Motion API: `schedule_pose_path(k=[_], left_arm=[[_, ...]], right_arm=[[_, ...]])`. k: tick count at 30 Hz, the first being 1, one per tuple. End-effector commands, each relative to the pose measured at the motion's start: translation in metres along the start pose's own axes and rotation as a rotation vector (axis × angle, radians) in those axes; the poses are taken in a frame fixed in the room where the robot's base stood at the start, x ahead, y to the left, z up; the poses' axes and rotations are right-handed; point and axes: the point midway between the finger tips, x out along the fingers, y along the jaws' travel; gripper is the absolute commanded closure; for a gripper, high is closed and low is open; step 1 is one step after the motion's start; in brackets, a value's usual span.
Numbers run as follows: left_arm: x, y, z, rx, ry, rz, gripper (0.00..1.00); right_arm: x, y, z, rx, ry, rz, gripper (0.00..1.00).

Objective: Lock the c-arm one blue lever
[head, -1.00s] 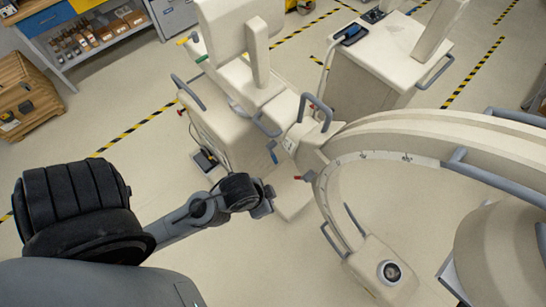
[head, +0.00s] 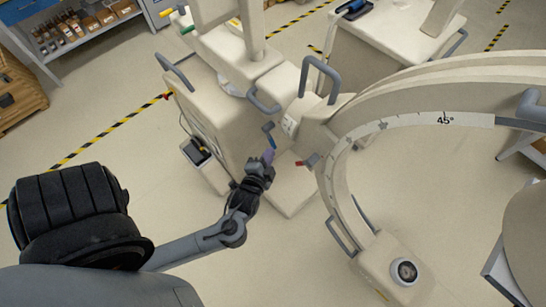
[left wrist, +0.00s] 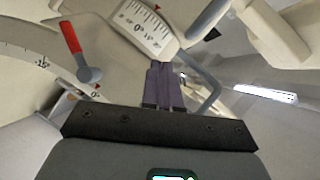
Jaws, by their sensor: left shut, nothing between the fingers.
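The c-arm (head: 400,140) stands at the right, its large cream arc marked with a degree scale. A small blue lever (head: 270,141) hangs from the joint housing between the cart body and the arc. My left gripper (head: 268,156) is just below the lever in the head view, fingertips pointing up at it. Whether they touch cannot be told. In the left wrist view the purple fingers (left wrist: 165,85) are together and empty, pointing at a dial housing (left wrist: 143,27). I cannot make out the blue lever there. My right gripper is not in view.
A red-tipped lever (head: 308,161) sits right of the gripper; a red lever also shows in the left wrist view (left wrist: 74,45). Grey handles (head: 322,78) stick out from the housing. Cart body (head: 215,115) is at the left. Open floor (head: 120,140) lies further left.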

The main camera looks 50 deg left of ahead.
Motion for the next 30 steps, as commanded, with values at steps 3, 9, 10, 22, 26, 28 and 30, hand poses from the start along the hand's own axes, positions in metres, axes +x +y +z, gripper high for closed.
schedule_pose_path(k=[3, 9, 10, 22, 26, 28, 30], left_arm=[[0.015, 0.045, 0.027, 0.008, -0.031, -0.035, 1.0], [0.028, 0.091, 0.046, 0.004, -0.055, -0.031, 1.0], [0.03, 0.096, 0.047, 0.003, -0.055, -0.03, 1.0], [0.04, 0.119, 0.051, -0.012, -0.047, -0.033, 1.0], [0.04, 0.119, 0.051, -0.013, -0.047, -0.033, 1.0], [0.04, 0.119, 0.051, -0.012, -0.047, -0.033, 1.0], [0.04, 0.119, 0.051, -0.012, -0.047, -0.033, 1.0]], right_arm=[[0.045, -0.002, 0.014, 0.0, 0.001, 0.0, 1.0], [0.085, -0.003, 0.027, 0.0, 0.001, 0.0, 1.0], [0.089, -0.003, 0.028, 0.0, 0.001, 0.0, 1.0], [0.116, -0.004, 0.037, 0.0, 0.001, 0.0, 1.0], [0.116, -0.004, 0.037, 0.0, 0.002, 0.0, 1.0], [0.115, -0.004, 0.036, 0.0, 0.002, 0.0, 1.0], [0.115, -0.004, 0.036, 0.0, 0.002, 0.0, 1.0]])
